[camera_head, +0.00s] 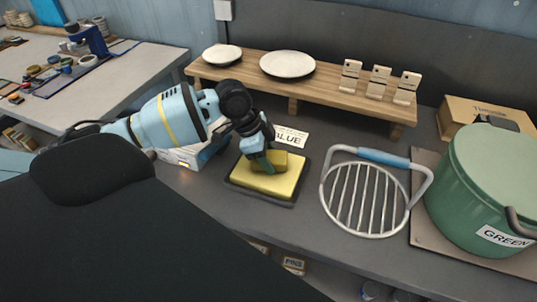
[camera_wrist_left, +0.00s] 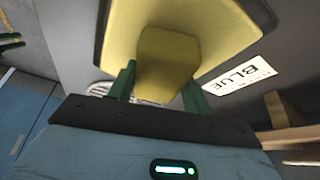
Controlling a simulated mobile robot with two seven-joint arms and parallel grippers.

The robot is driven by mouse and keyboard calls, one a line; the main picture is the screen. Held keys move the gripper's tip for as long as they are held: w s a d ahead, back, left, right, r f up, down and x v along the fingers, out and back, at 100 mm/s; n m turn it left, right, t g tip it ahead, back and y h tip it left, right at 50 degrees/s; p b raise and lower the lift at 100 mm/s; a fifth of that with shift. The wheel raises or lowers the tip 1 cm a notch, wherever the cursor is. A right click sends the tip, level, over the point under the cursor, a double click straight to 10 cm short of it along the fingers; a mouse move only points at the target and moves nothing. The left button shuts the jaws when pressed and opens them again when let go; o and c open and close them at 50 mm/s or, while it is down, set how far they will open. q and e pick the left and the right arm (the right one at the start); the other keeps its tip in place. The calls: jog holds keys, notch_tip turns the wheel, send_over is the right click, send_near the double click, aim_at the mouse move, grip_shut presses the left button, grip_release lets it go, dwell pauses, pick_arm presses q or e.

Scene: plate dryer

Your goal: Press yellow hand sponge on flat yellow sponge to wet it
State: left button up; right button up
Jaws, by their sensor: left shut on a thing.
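The flat yellow sponge (camera_head: 287,186) lies in a dark shallow tray (camera_head: 240,186) on the dark counter, and it also shows in the left wrist view (camera_wrist_left: 228,28). My left gripper (camera_head: 268,165) is over it, pointing down. Its green fingers (camera_wrist_left: 160,88) are shut on the yellow hand sponge (camera_head: 277,158), one finger on each side, as the left wrist view also shows (camera_wrist_left: 166,55). The hand sponge is above the flat sponge or touching it; I cannot tell which. My right gripper is in neither view.
A green pot (camera_head: 490,185) is further right. A wooden shelf (camera_head: 330,92) with white plates (camera_head: 287,64) stands behind. A BLUE label (camera_head: 290,137) lies behind the tray.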

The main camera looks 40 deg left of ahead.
pick_arm(q)
jog(key=shift+f, duration=0.25)
jog(key=shift+f, duration=0.15)
dwell(0.6)
jog(key=shift+f, duration=0.1)
dwell(0.6)
dwell(0.5)
jog(key=shift+s+f, duration=0.1)
jog(key=shift+f, duration=0.05)
dwell(0.6)
dwell(0.5)
